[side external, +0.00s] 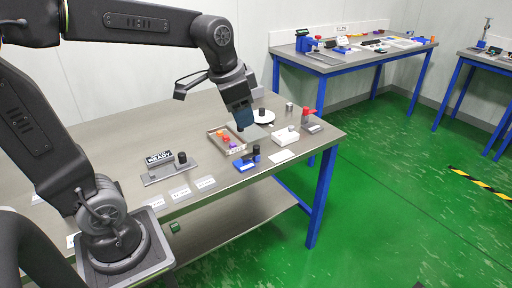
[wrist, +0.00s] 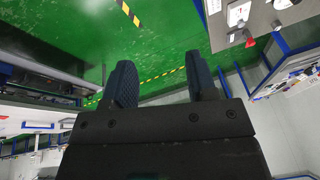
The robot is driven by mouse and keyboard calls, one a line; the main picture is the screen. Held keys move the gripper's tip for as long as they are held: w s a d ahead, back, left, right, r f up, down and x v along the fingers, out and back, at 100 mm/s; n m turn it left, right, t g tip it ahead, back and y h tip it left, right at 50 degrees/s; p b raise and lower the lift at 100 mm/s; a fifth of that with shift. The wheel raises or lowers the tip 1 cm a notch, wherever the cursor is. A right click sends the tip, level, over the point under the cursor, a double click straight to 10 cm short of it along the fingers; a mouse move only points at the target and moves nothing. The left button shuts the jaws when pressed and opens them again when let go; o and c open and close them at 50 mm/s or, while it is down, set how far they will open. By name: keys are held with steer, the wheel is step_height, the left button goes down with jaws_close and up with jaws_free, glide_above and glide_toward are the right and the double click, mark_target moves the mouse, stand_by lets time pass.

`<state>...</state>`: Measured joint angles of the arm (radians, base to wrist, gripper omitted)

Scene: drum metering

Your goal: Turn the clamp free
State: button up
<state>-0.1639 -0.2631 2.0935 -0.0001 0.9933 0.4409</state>
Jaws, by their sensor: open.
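In the side view, a small blue device with a black upright part (side external: 248,160) sits at the front edge of the steel table; it may be the clamp, but it is too small to tell. My gripper (side external: 241,118) points down above the table, behind this device and near the tray. In the wrist view, my gripper (wrist: 163,82) has its two dark fingers well apart, with nothing between them. The blue device cannot be made out in the wrist view.
A shallow tray (side external: 213,133) holds small coloured pieces. A white disc with a black knob (side external: 263,117), a white block (side external: 286,136) and a red-topped item (side external: 307,118) stand to the right. A grey plate with a black post (side external: 171,173) lies left. The table's back left is clear.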

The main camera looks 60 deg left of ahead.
steer(key=w+a+f+m+g, duration=0.2)
steer(key=w+a+f, duration=0.1)
steer(key=w+a, duration=0.5)
steer(key=m+g, duration=0.2)
steer(key=m, duration=0.2)
glide_above(256, 146)
step_height(256, 146, down, 10)
steer(key=shift+h, duration=0.3)
step_height(256, 146, down, 14)
steer(key=shift+r, duration=0.2)
steer(key=c, duration=0.9)
